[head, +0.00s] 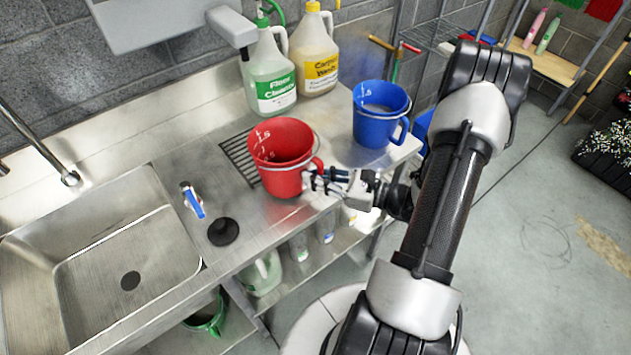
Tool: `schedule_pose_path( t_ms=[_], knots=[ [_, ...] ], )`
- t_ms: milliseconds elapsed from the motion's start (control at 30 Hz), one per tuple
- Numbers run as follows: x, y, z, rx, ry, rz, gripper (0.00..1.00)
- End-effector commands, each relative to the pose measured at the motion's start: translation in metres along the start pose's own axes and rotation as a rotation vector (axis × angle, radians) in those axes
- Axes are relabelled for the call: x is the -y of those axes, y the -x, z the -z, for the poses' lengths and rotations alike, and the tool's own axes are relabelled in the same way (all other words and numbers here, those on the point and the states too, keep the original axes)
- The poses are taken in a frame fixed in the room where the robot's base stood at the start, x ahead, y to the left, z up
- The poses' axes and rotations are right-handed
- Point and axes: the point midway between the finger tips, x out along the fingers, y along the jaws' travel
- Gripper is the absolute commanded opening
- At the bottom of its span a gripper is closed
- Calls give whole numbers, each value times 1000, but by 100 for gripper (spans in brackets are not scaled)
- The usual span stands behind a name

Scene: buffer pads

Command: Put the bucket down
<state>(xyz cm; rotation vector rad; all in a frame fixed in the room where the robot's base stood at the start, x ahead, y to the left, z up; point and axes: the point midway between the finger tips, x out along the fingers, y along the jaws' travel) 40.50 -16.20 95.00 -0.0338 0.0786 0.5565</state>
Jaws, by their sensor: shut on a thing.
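A red bucket (283,158) with white measuring marks is upright at the steel counter (330,146), in front of a dark drain grate (238,157). My gripper (317,181) is at its right side, shut on the bucket's handle side. Whether the bucket's base touches the counter or hangs just above it I cannot tell. A blue bucket (380,114) stands upright on the counter to the right and behind, apart from the red one.
Two large jugs, one with a green label (275,90) and one with a yellow label (318,68), stand at the back. A sink (107,268) lies left.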

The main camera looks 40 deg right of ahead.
Motion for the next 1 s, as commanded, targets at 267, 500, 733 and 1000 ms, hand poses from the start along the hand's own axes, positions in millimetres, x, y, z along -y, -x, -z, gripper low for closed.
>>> schedule_pose_path(
  t_ms=[267,500,733,1000],
  knots=[
    [0,-1,8,2,1,0,0],
    [0,-1,15,1,1,0,0],
    [0,-1,16,0,1,0,17],
    [0,-1,16,0,1,1,32]
  ],
)
